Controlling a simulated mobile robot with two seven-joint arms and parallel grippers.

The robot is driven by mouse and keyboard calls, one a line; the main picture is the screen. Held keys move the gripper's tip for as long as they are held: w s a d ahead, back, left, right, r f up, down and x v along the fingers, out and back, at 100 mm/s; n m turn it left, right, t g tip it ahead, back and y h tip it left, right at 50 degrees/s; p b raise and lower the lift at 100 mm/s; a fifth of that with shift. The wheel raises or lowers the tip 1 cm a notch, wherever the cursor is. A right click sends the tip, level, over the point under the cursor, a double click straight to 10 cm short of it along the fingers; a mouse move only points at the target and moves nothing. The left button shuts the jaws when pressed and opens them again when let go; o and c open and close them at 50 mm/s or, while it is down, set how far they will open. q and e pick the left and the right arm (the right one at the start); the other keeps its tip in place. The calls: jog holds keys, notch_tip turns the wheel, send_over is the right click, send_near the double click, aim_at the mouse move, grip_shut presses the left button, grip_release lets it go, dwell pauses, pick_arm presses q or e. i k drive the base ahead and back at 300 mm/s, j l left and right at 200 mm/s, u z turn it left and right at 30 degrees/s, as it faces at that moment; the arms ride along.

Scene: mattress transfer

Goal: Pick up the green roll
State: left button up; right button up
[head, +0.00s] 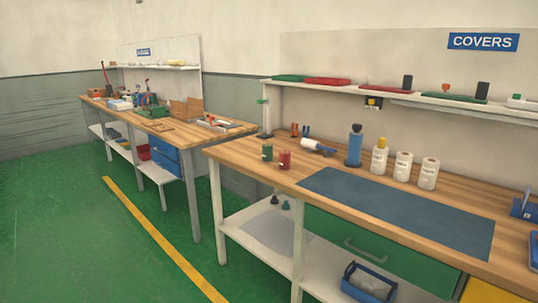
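A small green roll (267,152) stands upright on the wooden top of the near workbench (228,153), close to its left end. A red roll (285,160) stands just to its right and a little nearer, with at most a small gap between them. Neither of my grippers shows in the head view, and nothing is touching the green roll.
A dark blue mat (400,210) covers the bench's middle. Behind it stand a blue bottle (355,148), a yellow-capped bottle (379,158) and white rolls (404,166). A shelf (420,101) hangs above. Green floor (80,230) in front is clear.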

aim_at(267, 148)
jog(key=i+j+z, duration=0.15)
jog(key=z, duration=0.75)
jog(key=i+j+z, duration=0.1)
jog(key=j+z, duration=0.15)
jog(key=i+j+z, duration=0.1)
jog(key=j+z, duration=0.2)
jog(key=j, duration=0.15)
jog(key=i+j+z, duration=0.1)
jog(key=j+z, duration=0.15)
jog(key=j, duration=0.5)
jog(key=j+z, duration=0.2)
jog(key=j, duration=1.3)
